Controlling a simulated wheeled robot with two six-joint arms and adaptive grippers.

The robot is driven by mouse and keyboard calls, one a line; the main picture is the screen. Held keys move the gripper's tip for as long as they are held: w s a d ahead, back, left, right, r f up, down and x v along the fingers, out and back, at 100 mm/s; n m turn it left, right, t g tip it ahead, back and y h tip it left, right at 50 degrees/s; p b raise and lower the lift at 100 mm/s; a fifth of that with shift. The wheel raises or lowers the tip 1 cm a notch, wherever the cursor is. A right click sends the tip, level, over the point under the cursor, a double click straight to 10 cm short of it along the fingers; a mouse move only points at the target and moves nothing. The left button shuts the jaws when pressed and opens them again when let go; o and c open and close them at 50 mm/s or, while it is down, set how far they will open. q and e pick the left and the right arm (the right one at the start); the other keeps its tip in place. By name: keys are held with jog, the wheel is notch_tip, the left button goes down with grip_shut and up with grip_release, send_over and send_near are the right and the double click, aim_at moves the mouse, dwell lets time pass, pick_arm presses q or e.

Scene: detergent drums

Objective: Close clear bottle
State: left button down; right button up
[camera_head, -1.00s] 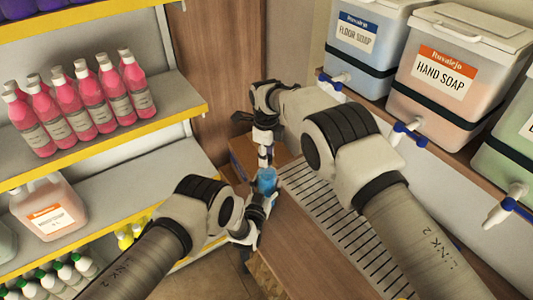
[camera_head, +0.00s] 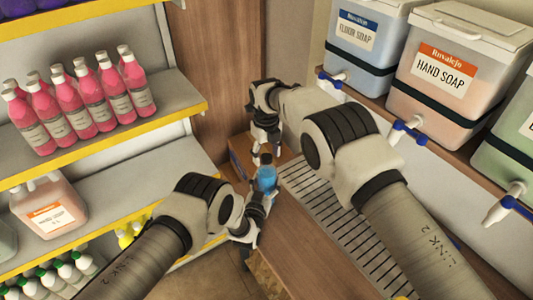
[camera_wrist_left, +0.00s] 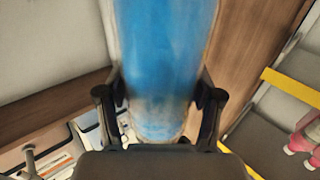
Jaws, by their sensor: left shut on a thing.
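A clear bottle with blue liquid (camera_head: 266,179) stands roughly upright above the wooden counter, near the left end of the slotted tray. A small dark top, which looks like a cap, shows at its upper end (camera_head: 265,159); how firmly it sits cannot be told. My left gripper (camera_head: 253,208) is shut on the bottle from the lower left. In the left wrist view the bottle (camera_wrist_left: 162,60) fills the middle between the two fingers (camera_wrist_left: 160,105). My right gripper (camera_head: 267,152) points down just above the bottle's top, its fingers apart.
The slotted drip tray (camera_head: 338,222) lies on the counter to the right. Soap drums (camera_head: 445,85) with taps stand on a ledge at the right. Yellow-edged shelves with pink bottles (camera_head: 90,95) and a jug (camera_head: 50,208) are at the left.

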jog(key=shift+r, duration=2.3)
jog(key=shift+c, duration=0.4)
